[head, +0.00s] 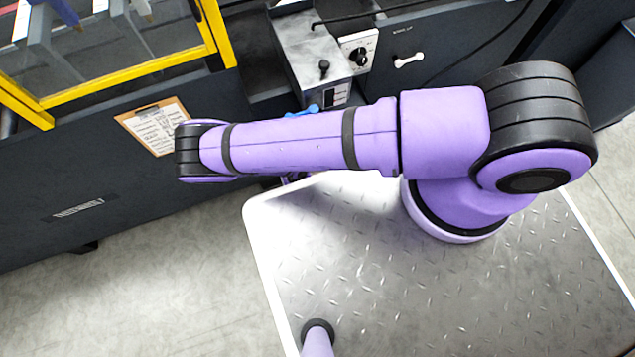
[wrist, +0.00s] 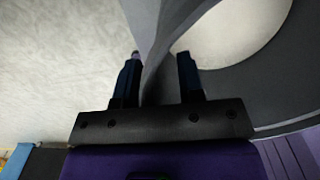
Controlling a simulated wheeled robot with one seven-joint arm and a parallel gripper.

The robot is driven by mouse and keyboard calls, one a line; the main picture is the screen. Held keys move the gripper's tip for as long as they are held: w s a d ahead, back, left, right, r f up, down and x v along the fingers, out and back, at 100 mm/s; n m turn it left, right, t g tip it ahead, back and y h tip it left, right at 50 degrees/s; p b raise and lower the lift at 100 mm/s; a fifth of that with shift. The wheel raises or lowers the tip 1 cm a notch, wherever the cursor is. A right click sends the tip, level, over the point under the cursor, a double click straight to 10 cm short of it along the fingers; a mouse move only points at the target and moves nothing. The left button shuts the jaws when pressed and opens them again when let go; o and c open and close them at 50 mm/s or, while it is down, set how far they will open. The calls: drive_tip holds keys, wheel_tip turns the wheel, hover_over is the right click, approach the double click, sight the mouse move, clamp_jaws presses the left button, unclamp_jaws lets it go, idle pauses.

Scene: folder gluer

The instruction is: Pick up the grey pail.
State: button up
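In the wrist view a large grey curved thing, which looks like the grey pail (wrist: 205,15), fills the upper middle and right. A pale rounded area shows within its curve at the right. My gripper (wrist: 162,60) is open, with its two dark fingers apart. A thin grey wall or edge of the pail runs down between the fingers. I cannot tell whether either finger touches it. In the head view my purple arm reaches left, and neither the pail nor my gripper can be made out there.
A dark machine front with a yellow-framed guard (head: 130,75) stands along the back left. A clipboard (head: 155,127) hangs on it, near my arm. A grey metal box (head: 312,52) and a white switch panel (head: 358,52) stand behind the arm. Pale floor (head: 150,290) is clear at the lower left.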

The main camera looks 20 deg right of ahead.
drive_tip(key=shift+c, duration=0.3)
clamp_jaws()
idle(1.1)
